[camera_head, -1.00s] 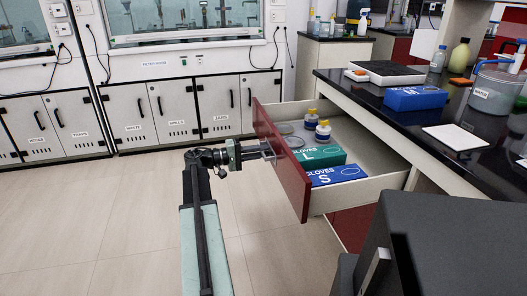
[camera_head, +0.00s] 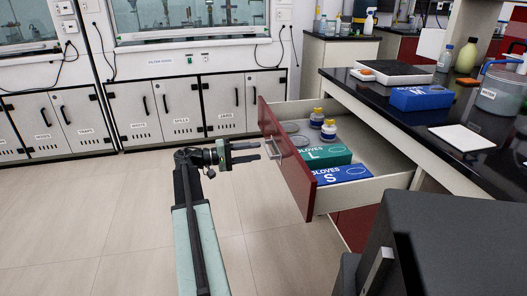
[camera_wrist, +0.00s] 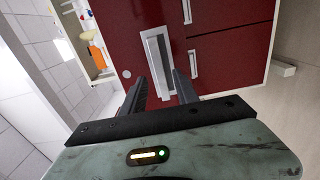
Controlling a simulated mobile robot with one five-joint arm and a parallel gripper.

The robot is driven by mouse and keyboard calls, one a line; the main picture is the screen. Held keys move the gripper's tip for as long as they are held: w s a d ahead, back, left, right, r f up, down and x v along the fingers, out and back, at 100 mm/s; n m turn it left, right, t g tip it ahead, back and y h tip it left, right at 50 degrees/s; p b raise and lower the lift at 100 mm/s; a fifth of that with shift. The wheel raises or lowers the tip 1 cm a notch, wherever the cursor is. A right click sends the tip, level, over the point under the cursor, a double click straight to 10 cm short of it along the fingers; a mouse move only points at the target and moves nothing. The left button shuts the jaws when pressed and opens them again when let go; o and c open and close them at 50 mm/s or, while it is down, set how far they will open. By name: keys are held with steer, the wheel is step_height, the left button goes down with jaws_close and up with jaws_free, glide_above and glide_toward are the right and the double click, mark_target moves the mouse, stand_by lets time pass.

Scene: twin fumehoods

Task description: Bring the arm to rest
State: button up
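My gripper (camera_head: 253,152) is at the end of my outstretched arm, just left of the open drawer's red front (camera_head: 285,160). Its two fingers are apart with nothing between them. The drawer's silver handle (camera_head: 273,148) is just beyond the fingertips, with a small gap in the head view. In the wrist view the open fingers (camera_wrist: 160,88) point towards the red drawer front and its handle (camera_wrist: 158,62).
The black counter (camera_head: 415,118) is to the right. White cabinets (camera_head: 180,110) line the back. Floor to the left is clear.

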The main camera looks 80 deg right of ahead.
steer(key=shift+v, duration=1.15)
